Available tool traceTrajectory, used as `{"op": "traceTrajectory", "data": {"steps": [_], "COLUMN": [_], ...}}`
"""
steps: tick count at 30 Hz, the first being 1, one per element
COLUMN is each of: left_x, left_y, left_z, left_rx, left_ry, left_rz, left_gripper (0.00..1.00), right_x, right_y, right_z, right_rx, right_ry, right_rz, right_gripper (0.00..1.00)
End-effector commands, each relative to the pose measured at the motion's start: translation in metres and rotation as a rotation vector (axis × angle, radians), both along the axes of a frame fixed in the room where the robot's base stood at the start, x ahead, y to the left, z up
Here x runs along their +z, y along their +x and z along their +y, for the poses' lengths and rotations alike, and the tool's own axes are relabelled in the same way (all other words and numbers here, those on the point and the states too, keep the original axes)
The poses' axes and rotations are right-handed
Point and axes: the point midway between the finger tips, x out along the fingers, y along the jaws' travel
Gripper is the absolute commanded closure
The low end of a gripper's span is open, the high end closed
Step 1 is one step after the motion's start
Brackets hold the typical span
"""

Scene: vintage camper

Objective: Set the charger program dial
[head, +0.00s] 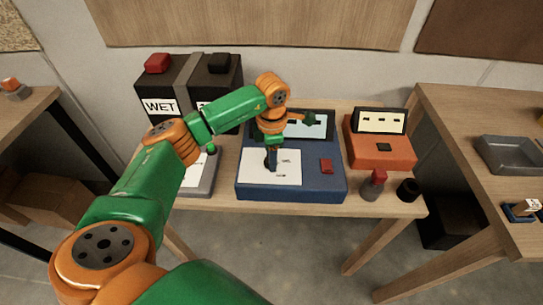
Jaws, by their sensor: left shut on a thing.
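The charger (320,189) is a blue box with a pale screen at its back, a white label panel (290,175) at front left and a red switch (326,166) at front right. My left arm reaches in from the left. My left gripper (271,165) points down over the white panel and is shut on the program dial, which the gripper mostly hides. The dial's setting cannot be read. My right gripper is not in view.
Black batteries (220,75), one labelled WET, stand behind at left. A grey device (204,180) sits left of the charger. An orange box (380,151) with a meter stands right, near a red-topped grey piece (372,187) and a black cylinder (408,190). A grey tray (508,155) lies on the right table.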

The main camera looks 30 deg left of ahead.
Motion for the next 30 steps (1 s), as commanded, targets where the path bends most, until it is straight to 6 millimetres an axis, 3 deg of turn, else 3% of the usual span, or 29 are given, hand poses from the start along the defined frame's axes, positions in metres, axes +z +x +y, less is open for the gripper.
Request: {"op": "traceTrajectory", "data": {"steps": [14,15,17,26,30], "left_x": [-0.001,-0.001,0.000,0.001,0.022], "left_y": [0.000,0.000,0.000,0.000,0.000], "left_z": [0.000,0.000,0.000,0.000,-0.001], "left_rx": [0.012,0.012,0.011,0.010,0.011], "left_ry": [0.000,0.000,0.000,0.000,-0.001], "left_rz": [0.002,0.002,0.002,0.000,-0.006], "left_gripper": [1.00,0.46,0.30,0.27,0.27], "right_x": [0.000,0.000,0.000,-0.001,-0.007], "right_y": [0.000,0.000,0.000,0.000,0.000], "right_z": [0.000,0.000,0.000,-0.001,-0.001], "right_rx": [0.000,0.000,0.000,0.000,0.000], "right_ry": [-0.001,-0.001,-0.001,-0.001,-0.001], "right_rz": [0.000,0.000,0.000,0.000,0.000], "right_gripper": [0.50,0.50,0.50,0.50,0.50]}}
